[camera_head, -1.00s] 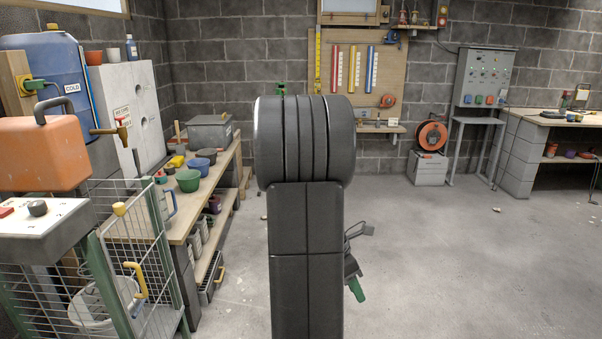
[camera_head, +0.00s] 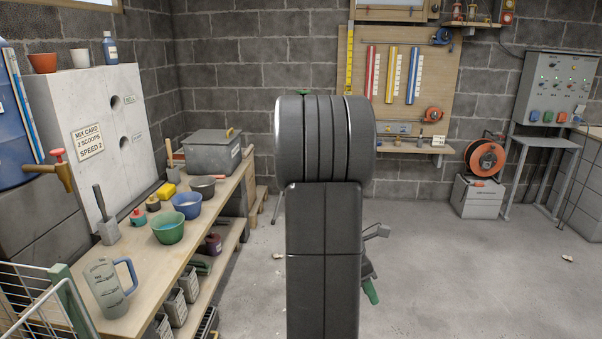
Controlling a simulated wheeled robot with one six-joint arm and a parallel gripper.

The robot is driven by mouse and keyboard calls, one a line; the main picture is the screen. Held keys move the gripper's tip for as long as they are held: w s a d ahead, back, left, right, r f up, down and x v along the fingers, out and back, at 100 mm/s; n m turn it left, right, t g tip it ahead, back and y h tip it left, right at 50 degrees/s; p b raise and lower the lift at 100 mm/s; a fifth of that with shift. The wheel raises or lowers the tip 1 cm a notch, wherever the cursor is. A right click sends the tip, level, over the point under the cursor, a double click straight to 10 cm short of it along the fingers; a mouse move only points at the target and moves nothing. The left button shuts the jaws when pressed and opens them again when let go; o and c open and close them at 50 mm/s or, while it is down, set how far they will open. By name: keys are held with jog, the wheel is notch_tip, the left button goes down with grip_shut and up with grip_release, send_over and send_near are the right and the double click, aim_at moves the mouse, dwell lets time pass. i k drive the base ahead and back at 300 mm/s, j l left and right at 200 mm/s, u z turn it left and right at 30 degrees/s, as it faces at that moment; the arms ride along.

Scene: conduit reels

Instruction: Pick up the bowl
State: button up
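Several bowls sit on the wooden bench at left. A green bowl (camera_head: 168,228) is nearest, a blue bowl (camera_head: 187,206) stands just behind it, and a dark grey bowl (camera_head: 203,187) is farther back. They look upright; the green and blue ones seem close together. My dark arm fills the middle of the view. What looks like part of my gripper (camera_head: 371,265), with a green end, shows past the arm's right edge, to the right of the bench and away from the bowls. The rest is hidden behind the arm, so I cannot see its fingers clearly.
A wire cage (camera_head: 35,300) stands at the lower left. Open concrete floor (camera_head: 460,285) lies at right.

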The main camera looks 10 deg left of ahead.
aim_at(205, 184)
jog(key=i+z, duration=0.1)
jog(key=i, duration=1.6)
jog(key=i+u, duration=0.75)
jog(key=i+l+u, duration=0.4)
jog(key=i+j+u, duration=0.15)
jog(key=u, duration=0.35)
jog(key=i+u, duration=0.65)
jog(key=u, duration=0.3)
jog(key=i+l+u, duration=0.2)
jog(key=u, duration=0.25)
